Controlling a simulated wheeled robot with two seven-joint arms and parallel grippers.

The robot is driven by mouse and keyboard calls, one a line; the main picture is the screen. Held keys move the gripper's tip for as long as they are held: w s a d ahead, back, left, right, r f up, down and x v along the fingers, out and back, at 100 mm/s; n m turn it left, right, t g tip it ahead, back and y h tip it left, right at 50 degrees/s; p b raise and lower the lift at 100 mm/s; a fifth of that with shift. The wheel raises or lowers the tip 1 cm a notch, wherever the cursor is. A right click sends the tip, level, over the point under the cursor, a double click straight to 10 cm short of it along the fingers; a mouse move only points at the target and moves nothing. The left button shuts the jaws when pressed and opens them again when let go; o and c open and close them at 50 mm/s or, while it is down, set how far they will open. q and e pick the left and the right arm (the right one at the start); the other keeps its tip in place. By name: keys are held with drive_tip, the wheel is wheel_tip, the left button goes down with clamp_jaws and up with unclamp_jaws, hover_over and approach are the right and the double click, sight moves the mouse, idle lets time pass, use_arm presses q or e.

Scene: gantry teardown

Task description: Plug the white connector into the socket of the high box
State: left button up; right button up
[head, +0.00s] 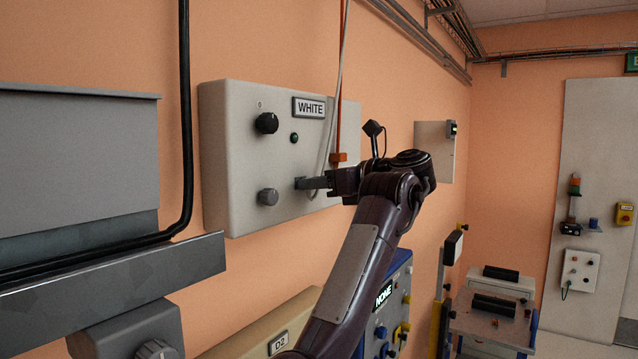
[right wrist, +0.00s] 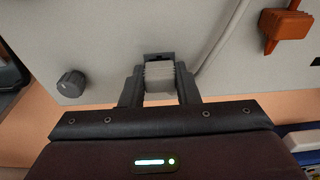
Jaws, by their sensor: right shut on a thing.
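The high box (head: 230,150) is a pale box on the orange wall with a WHITE label (head: 309,107). In the head view my right gripper (head: 312,183) reaches its face at the lower middle. In the right wrist view the gripper's two fingers (right wrist: 160,88) are shut on the pale, ribbed white connector (right wrist: 159,76). The connector's front end is at the dark socket (right wrist: 158,56) in the box face. The fingers hide much of the connector, and I cannot tell how deep it sits. My left gripper is not in view.
Dark knobs (head: 267,123) and a green lamp (head: 294,138) are on the box. A pale cable (right wrist: 222,38) runs beside the socket, and an orange part (right wrist: 286,27) hangs to its right. A blue box labelled NONE (head: 398,295) and a beige box marked D2 (head: 270,328) are below.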

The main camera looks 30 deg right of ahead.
drive_tip(key=shift+w+a+r, duration=0.1)
drive_tip(key=shift+w, duration=0.1)
drive_tip(key=shift+w+a, duration=0.15)
drive_tip(key=shift+w, duration=0.2)
drive_tip(key=o, duration=1.2)
drive_tip(key=shift+c, duration=0.2)
